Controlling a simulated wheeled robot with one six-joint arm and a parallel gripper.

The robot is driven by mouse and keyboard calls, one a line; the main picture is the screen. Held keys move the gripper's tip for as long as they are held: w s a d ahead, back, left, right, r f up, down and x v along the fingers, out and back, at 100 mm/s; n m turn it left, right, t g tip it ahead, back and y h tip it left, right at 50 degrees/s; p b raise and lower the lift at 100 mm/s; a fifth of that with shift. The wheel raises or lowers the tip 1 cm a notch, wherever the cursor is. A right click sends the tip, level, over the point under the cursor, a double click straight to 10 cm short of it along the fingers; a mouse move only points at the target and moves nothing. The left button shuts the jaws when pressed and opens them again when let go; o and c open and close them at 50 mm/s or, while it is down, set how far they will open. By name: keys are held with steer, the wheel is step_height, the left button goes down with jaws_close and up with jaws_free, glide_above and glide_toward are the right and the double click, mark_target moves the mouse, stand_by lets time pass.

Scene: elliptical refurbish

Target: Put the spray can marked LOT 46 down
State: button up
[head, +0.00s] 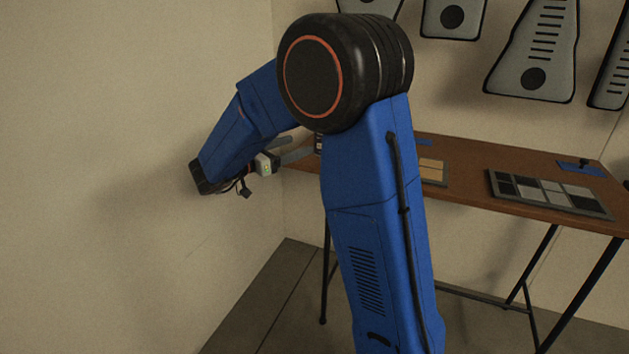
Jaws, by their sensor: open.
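My gripper (302,146) is at the left end of the brown table (465,162), with its two grey fingers spread apart. My own blue arm crosses in front and covers much of this area. A small dark thing with pale marks (318,143) shows at the fingertips, partly hidden by my arm. I cannot tell whether it is the spray can, whether it stands on the table or whether the fingers touch it. No LOT 46 marking can be read.
On the table are a tan tray (433,170), a dark tray with grey and black squares (548,192) and a blue plate with a dark knob (582,167). Grey slotted panels (535,50) hang on the back wall. A bare wall (110,180) is at left.

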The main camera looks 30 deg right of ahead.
steer(key=w+a+r+n+t+y, duration=0.2)
steer(key=w+r+n+t+y, duration=0.4)
steer(key=t, duration=0.4)
steer(key=s+a+r+n+t+y, duration=0.35)
steer(key=a+y, duration=0.25)
steer(key=y, duration=0.2)
steer(key=s+a+f+n+g+y, duration=0.2)
steer(key=s+a+f+y, duration=0.1)
steer(key=s, duration=0.3)
steer(key=s+a+f+n+g+y, duration=0.2)
steer(key=s+a+f+n+y, duration=0.1)
steer(key=s, duration=0.4)
steer(key=s+d+f+g, duration=0.2)
steer(key=s+f, duration=0.2)
steer(key=s, duration=0.5)
steer(key=s+d+f+n+g+h, duration=0.1)
steer(key=s+d+f+g, duration=0.1)
steer(key=s+f, duration=0.3)
steer(key=s+d+f+g+h, duration=0.1)
steer(key=s+f+g, duration=0.3)
steer(key=s, duration=0.8)
steer(key=shift+s+d+f, duration=0.15)
steer(key=shift+s+d, duration=0.15)
steer(key=shift+d, duration=0.55)
